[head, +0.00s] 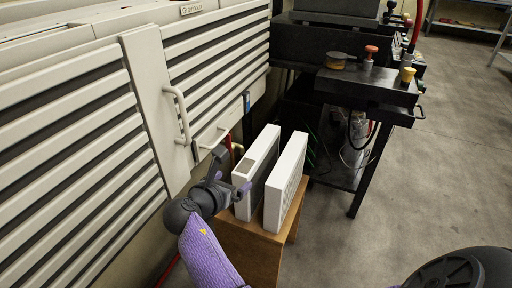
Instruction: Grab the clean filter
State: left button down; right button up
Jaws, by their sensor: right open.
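Two white, flat, box-like filters stand upright side by side on a small wooden stand (252,243) in the head view. The left filter (262,148) has a grey patch on its near edge, and its right face looks dark grey. The right filter (287,180) looks white and clean on the face I see. A narrow gap separates them. My right gripper (232,172) is open at the near left end of the left filter, with its fingers spread. I cannot tell whether it touches that filter. My left gripper is not in view.
A beige louvred cabinet with a handle (181,115) stands along the left. A black bench (365,88) with red and yellow knobs stands behind the stand. A clear canister (356,140) is under it. The grey floor (430,180) at right is open.

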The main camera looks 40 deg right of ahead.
aim_at(287, 180)
jog(key=z, duration=1.5)
jog(key=k, duration=0.5)
